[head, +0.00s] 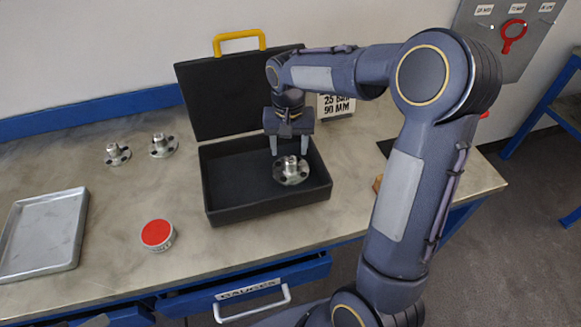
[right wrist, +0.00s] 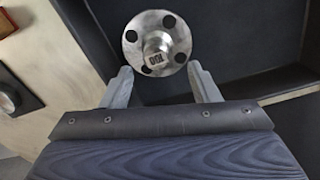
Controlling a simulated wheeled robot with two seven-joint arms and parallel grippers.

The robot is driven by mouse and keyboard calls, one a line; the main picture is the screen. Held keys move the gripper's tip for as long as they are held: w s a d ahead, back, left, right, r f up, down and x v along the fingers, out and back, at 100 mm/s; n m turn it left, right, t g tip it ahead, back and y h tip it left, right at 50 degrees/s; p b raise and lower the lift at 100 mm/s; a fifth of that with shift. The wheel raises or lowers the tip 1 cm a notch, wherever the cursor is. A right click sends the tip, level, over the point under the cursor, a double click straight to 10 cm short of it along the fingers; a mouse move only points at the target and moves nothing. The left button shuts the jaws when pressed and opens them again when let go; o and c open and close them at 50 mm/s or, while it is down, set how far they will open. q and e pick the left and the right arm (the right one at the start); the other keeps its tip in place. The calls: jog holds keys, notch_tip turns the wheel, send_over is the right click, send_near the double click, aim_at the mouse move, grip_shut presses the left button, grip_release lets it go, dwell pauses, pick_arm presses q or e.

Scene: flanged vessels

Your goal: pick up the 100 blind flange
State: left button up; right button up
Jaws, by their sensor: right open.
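The 100 blind flange (head: 291,171) is a silver disc with bolt holes and a raised central stub. It sits in the right part of the open black case (head: 268,213). In the right wrist view the flange (right wrist: 157,43) shows a number on its stub that looks like 100. My right gripper (head: 290,148) is open above the case, close to the flange. In the right wrist view its two fingers (right wrist: 162,82) are apart, with the flange just beyond their tips and nothing between them. My left gripper is not in view.
Two similar flanges (head: 117,154) (head: 163,146) stand on the bench left of the case. A red-topped round tin (head: 157,234) and a metal tray (head: 45,232) are at front left. The raised case lid (head: 225,95) stands behind. A sign (head: 336,105) is behind my right arm.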

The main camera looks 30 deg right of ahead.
aim_at(290, 158)
jog(key=f, duration=0.4)
jog(key=shift+s+f, duration=0.3)
jog(key=shift+f, duration=0.05)
grip_shut()
jog(key=shift+r, duration=0.1)
